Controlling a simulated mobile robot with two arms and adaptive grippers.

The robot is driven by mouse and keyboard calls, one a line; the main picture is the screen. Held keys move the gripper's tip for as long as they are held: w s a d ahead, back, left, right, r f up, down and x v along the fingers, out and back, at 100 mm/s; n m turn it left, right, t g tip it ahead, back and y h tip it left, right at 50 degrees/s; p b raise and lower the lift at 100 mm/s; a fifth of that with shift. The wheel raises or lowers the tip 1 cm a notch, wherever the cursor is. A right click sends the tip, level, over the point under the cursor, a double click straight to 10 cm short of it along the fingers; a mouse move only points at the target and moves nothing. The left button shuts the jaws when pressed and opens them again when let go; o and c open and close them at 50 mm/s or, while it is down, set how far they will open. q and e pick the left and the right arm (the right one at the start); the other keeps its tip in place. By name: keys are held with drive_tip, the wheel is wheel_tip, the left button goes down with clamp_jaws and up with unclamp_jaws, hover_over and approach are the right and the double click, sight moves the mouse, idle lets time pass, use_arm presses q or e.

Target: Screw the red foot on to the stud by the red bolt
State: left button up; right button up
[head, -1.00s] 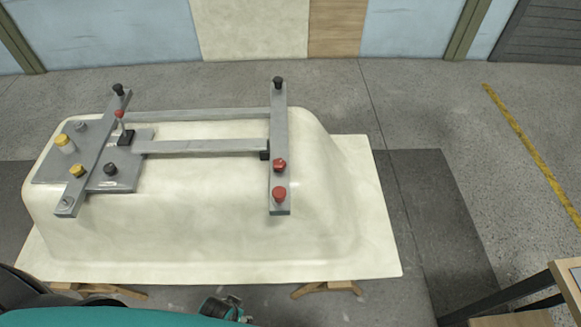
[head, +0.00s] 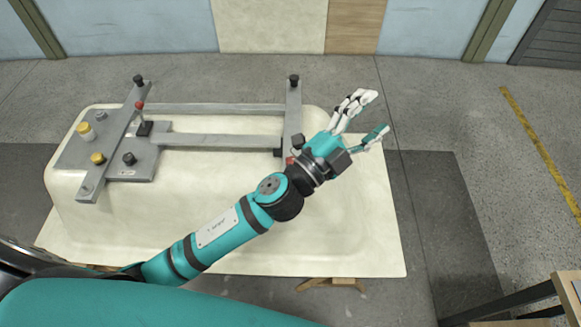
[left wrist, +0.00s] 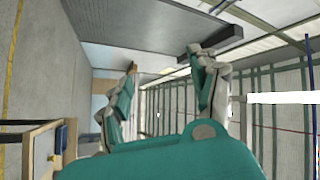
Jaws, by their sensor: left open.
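In the head view my left gripper (head: 376,114) is open and empty, past the right end of the crossbar, fingers pointing up and right. Its two finger sides also show spread with nothing between them in the left wrist view (left wrist: 165,88). A small patch of red (head: 290,160) shows beside my wrist, on the right crossbar (head: 293,112); it appears to be the red bolt. My forearm and wrist hide the near end of that bar, where a round red foot showed earlier. My right gripper is not in view.
The upturned cream tub shell (head: 120,225) carries the grey frame. At its left are a yellow foot (head: 86,130), a yellow bolt (head: 98,158), black knobs and a red-tipped clamp (head: 140,106). A wooden table (head: 566,290) stands at lower right.

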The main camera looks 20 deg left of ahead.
use_arm(q)
drive_tip(key=s+d+f+m+g+h, duration=0.2)
drive_tip(key=s+d+m+g+h, duration=0.4)
drive_tip(key=d+m+g, duration=0.7)
drive_tip(key=s+a+f+m+g+y, duration=0.25)
drive_tip(key=f+m+g+y, duration=0.2)
drive_tip(key=f+m, duration=0.55)
drive_tip(key=w+a+f+y, duration=0.4)
drive_tip(key=a+f+y, duration=0.2)
drive_tip(key=a+f, duration=0.35)
drive_tip(key=w+a+y, duration=0.1)
drive_tip(key=a+y, duration=0.1)
drive_tip(key=a, duration=0.3)
drive_tip(key=w+a+f+y, duration=0.1)
drive_tip(key=w+a+y, duration=0.1)
drive_tip(key=a, duration=0.3)
drive_tip(key=w+a+y, duration=0.2)
drive_tip(key=a+y, duration=0.1)
drive_tip(key=a, duration=0.2)
drive_tip(key=shift+a+f+m+y, duration=0.25)
drive_tip(key=shift+a+f+m, duration=0.05)
drive_tip(key=shift+a+f, duration=0.2)
wheel_tip(320, 180, down, 8)
drive_tip(key=b, duration=0.5)
drive_tip(key=shift+b, duration=0.3)
